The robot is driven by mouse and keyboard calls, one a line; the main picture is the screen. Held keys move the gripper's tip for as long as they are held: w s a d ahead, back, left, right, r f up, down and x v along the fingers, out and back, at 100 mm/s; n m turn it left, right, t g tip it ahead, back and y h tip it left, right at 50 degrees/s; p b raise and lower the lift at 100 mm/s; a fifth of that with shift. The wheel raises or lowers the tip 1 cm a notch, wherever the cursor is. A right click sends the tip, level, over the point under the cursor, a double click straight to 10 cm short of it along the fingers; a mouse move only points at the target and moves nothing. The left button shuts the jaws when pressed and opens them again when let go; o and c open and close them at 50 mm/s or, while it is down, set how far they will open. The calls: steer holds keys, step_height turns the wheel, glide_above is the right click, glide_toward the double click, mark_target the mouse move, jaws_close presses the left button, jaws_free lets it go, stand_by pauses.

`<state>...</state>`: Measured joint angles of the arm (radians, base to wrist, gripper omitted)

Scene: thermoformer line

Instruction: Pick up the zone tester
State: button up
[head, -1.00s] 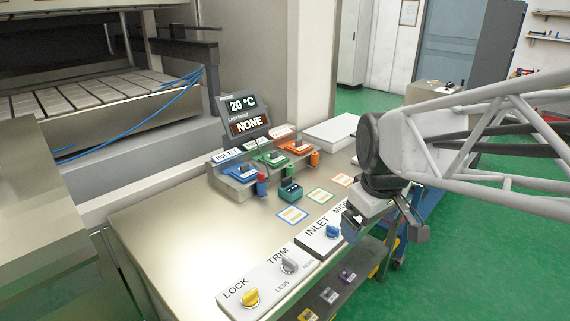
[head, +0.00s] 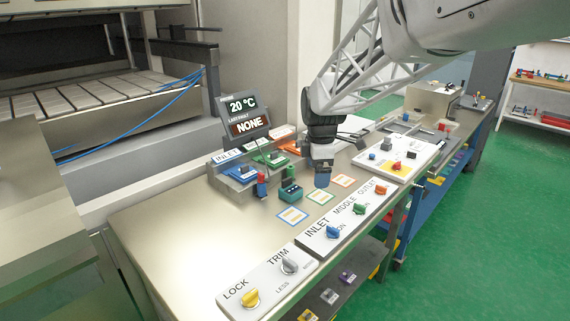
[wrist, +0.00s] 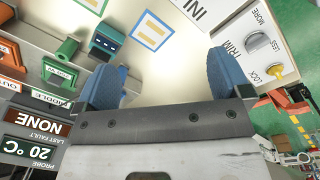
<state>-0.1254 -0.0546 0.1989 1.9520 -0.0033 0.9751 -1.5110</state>
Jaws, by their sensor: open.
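The zone tester appears to be the small dark teal box (head: 290,191) on the steel bench, in front of the coloured stands. A small teal box with a lit display also shows in the wrist view (wrist: 106,41), upper left, beyond the left finger. My gripper (head: 322,179) is above the bench, to the right of the box and apart from it. In the wrist view its two blue fingers (wrist: 167,82) are spread wide with nothing held between them.
Blue, green and orange holders (head: 270,158) stand behind the box, below a display reading 20 °C and NONE (head: 246,118). Framed cards (head: 320,197) lie in front. Panels with knobs (head: 346,217) line the front edge. Bare bench lies at the left.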

mark_target(291, 188)
steer(key=w+a+f+n, duration=0.2)
steer(key=w, duration=0.2)
steer(key=w+a+f+n, duration=0.2)
steer(key=w+f+n, duration=0.1)
steer(key=w, duration=0.2)
steer(key=w+a+f+n, duration=0.2)
steer(key=w+f+n, duration=0.1)
steer(key=w, duration=0.2)
steer(key=shift+w+a+f+g, duration=0.1)
steer(key=shift+a+g, duration=0.2)
steer(key=shift+g, duration=0.1)
steer(key=shift+f, duration=1.3)
steer(key=shift+f, duration=2.6)
steer(key=c, duration=1.1)
